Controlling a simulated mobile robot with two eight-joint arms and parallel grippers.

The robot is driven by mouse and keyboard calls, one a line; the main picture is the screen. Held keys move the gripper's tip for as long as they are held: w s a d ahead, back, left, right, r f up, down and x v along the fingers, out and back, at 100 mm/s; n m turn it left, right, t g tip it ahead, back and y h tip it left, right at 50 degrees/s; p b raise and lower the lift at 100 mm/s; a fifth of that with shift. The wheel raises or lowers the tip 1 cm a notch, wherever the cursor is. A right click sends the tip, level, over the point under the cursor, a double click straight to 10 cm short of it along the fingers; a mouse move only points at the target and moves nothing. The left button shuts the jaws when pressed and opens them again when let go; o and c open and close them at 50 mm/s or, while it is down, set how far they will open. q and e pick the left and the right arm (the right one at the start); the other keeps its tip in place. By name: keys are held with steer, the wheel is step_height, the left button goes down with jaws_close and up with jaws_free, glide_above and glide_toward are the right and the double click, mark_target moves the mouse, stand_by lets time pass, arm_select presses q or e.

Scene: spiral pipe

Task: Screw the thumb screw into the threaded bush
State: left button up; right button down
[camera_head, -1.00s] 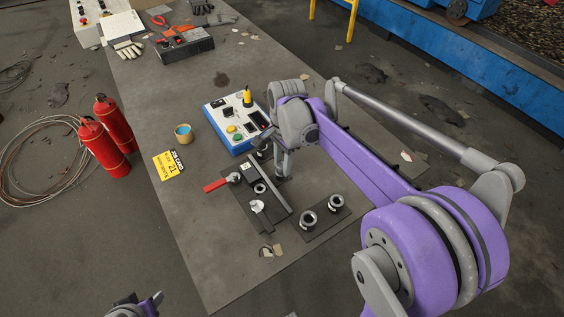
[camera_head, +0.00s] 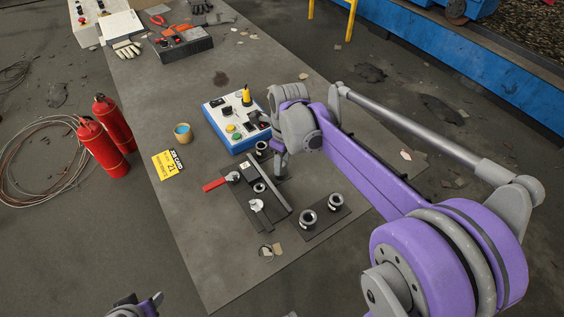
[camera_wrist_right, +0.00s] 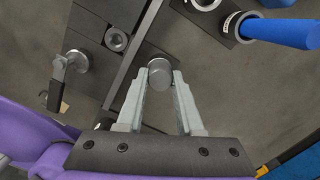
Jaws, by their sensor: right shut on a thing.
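My right gripper (camera_wrist_right: 159,80) is shut on a round grey knob, which looks like the thumb screw (camera_wrist_right: 159,69), held between its fingertips in the right wrist view. In the head view the right gripper (camera_head: 280,168) is over the table near the dark fixture, partly covered by its own arm; the screw cannot be made out there. A round metal bush (camera_wrist_right: 116,40) sits in the dark fixture plate, up and left of the screw and apart from it in the wrist view. It also shows in the head view (camera_head: 259,187). Part of my left gripper (camera_head: 150,302) shows at the bottom edge.
A long bar (camera_head: 265,183) crosses the fixture, with a red-handled clamp (camera_head: 222,181) beside it. Two metal rings (camera_head: 308,218) stand on a dark plate at right. A blue-white control box (camera_head: 236,122) stands behind. The table (camera_head: 200,230) is bare in front and left.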

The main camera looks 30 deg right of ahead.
steer(key=c, duration=0.8)
jaws_free()
steer(key=shift+d, duration=0.1)
steer(key=shift+o, duration=0.2)
